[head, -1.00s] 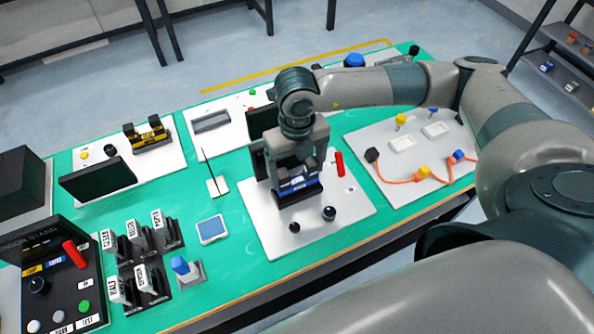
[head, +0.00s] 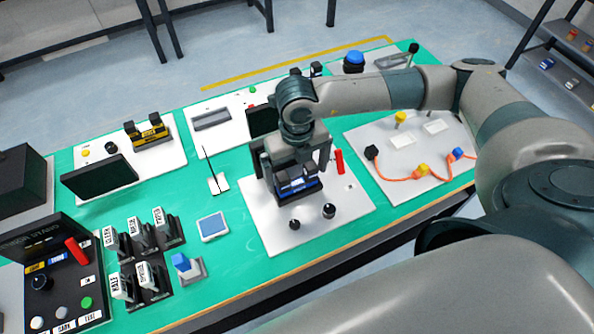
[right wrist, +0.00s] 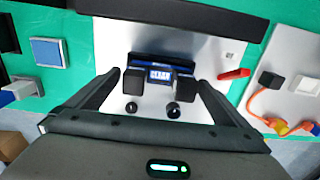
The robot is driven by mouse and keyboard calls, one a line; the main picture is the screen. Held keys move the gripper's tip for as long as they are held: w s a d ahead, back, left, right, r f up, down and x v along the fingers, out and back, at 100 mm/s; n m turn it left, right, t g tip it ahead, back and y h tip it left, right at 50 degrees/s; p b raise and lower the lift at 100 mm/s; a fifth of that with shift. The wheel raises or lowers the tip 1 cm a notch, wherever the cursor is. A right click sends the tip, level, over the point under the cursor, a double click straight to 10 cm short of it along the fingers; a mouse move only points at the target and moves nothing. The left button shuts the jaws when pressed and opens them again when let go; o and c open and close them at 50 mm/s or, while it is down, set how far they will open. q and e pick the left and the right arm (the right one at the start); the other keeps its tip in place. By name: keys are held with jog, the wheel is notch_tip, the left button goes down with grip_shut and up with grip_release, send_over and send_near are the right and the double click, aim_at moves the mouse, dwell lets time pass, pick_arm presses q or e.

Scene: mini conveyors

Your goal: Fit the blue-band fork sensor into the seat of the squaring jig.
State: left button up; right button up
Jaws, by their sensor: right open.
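The blue-band fork sensor (head: 298,187) is black with two blocky prongs pointing up. It sits at the dark seat of the squaring jig (head: 268,228), on a white plate with a red lever (head: 340,162) and two black knobs. In the right wrist view the sensor (right wrist: 158,75) looks level, with its blue label between the prongs; I cannot tell whether it is fully down in the seat. My right gripper (head: 293,168) is over it, open, with a finger apart on each side. The sensor's underside is hidden. My left gripper is not in view.
A yellow-band unit (head: 152,132) stands on a plate at the back left. Labelled black holders (head: 140,236), a blue-topped block (head: 187,266) and a blue square pad (head: 213,226) lie left of the jig. A plate with an orange cable (head: 400,180) lies right.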

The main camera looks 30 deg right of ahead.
aim_at(297, 182)
jog(key=shift+r, duration=0.25)
jog(key=shift+r, duration=0.35)
notch_tip(297, 182, up, 11)
jog(key=b, duration=0.3)
jog(key=shift+b, duration=0.35)
jog(key=shift+r, duration=0.1)
